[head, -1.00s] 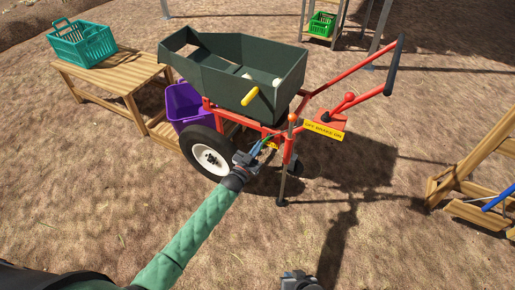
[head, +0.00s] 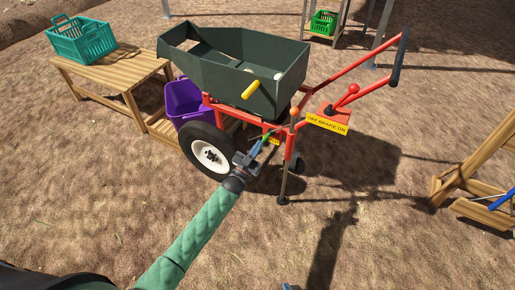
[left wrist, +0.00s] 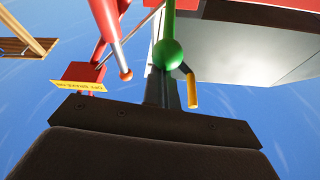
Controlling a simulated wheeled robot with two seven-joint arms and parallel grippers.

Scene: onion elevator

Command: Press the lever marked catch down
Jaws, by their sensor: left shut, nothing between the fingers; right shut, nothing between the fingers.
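A lever with a green rod and ball (left wrist: 168,53) fills the upper middle of the left wrist view. My left gripper (head: 257,149) is shut and empty, just below and left of this lever. Its dark fingers (left wrist: 163,90) appear close to the green ball; I cannot tell whether they touch. My right gripper (head: 290,286) shows only as a sliver at the bottom edge.
A red lever (head: 347,97) stands at a yellow "OFF BRAKE ON" plate (head: 327,124). A purple bin (head: 184,101) and wheel (head: 210,157) are left of the lever. Ground in front is clear.

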